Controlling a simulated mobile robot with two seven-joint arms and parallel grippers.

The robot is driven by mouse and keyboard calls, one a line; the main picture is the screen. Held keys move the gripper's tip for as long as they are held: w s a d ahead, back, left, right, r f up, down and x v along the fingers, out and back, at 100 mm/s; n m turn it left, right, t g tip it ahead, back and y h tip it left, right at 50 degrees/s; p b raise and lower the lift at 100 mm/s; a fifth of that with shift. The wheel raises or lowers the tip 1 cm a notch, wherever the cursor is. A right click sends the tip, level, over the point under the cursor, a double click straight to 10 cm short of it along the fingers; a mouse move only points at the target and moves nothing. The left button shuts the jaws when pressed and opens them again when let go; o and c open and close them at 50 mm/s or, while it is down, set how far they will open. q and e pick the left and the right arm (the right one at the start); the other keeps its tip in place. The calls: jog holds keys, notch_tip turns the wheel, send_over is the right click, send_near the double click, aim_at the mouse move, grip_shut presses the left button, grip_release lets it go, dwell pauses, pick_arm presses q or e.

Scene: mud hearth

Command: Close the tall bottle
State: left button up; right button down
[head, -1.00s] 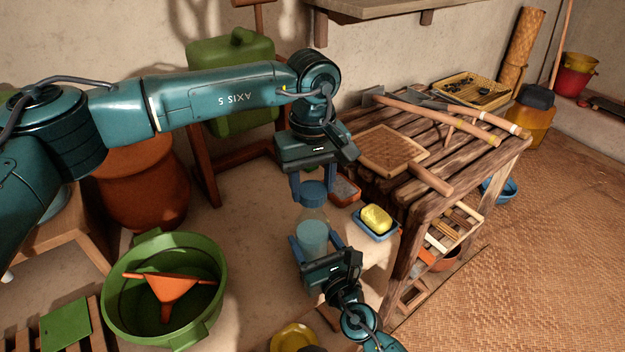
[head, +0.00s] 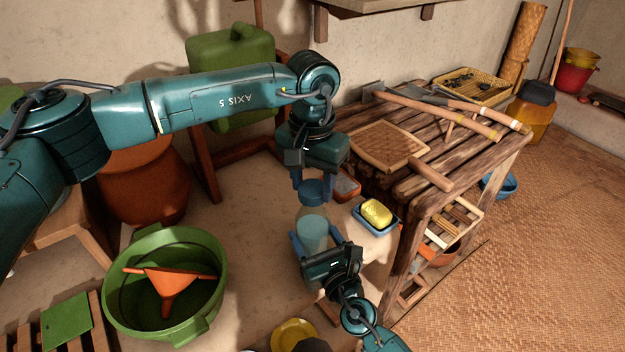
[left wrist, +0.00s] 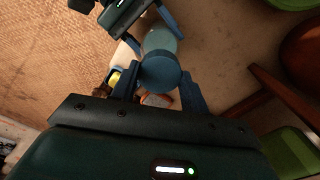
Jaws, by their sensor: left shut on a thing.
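The tall bottle (head: 313,231) is see-through with pale blue contents and stands upright below my left gripper. Its blue cap (head: 314,192) is at the bottle's top; I cannot tell whether it is seated on the neck. My left gripper (head: 312,190) is shut on the cap from above. In the left wrist view the cap (left wrist: 160,72) sits between the fingers, with the bottle (left wrist: 160,42) in line behind it. My right gripper (head: 316,243) has its fingers on either side of the bottle's lower part and is shut on it. The bottle's base is hidden.
A wooden slatted table (head: 420,185) with tools stands to the right. A blue dish (head: 372,222) with a yellow block (head: 376,212) is close to the bottle.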

pick_arm(q)
jog(key=m, duration=0.3)
jog(key=o, duration=1)
jog(key=shift+c, duration=0.2)
jog(key=shift+r, duration=0.15)
jog(key=shift+r, duration=2.15)
